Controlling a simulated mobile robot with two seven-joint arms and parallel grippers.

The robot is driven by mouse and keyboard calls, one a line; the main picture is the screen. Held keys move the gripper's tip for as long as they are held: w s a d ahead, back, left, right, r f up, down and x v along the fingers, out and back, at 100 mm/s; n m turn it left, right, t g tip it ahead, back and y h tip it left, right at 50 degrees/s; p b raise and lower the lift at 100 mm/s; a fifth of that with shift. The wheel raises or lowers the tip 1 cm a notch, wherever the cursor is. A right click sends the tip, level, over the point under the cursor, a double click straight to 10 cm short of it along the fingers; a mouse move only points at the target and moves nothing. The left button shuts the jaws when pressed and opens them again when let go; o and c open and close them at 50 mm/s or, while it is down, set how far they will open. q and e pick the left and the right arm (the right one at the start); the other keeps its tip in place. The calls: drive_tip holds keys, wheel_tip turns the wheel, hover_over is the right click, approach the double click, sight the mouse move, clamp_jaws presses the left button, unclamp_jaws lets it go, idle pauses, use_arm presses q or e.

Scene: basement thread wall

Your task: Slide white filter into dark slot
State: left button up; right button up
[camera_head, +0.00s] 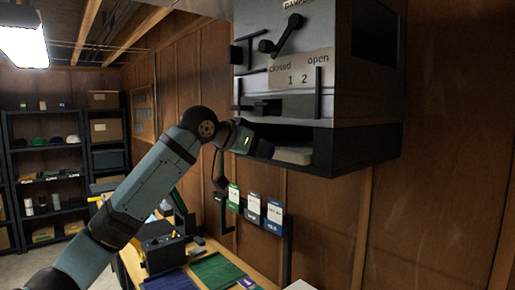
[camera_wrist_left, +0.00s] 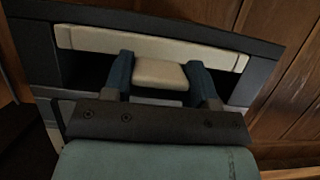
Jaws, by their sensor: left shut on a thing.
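The white filter (camera_head: 293,155) sits in the dark slot (camera_head: 322,152) at the bottom of the grey wall unit. In the left wrist view the filter (camera_wrist_left: 90,39) is a long pale bar lying across the slot, with dark frame (camera_wrist_left: 262,58) around it. A pale block-shaped tab (camera_wrist_left: 160,75) sticks out from its middle toward me. My left gripper (camera_head: 262,148) is at the slot's left front. Its two blue fingers (camera_wrist_left: 161,82) are shut on either side of the tab. How deep the filter sits is hard to tell. My right gripper is not in view.
The unit (camera_head: 345,110) has a black lever (camera_head: 281,36) and a "closed / open" plate (camera_head: 301,70) above the slot. Labelled cards (camera_head: 253,207) hang below it. A bench with a green mat (camera_head: 217,271) is underneath. Shelves (camera_head: 45,170) stand far left.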

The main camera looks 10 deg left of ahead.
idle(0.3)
use_arm(q)
drive_tip(key=shift+w, duration=0.1)
drive_tip(key=shift+w+d, duration=0.4)
drive_tip(key=shift+w, duration=0.05)
drive_tip(key=o, duration=1)
drive_tip(key=shift+o, duration=0.2)
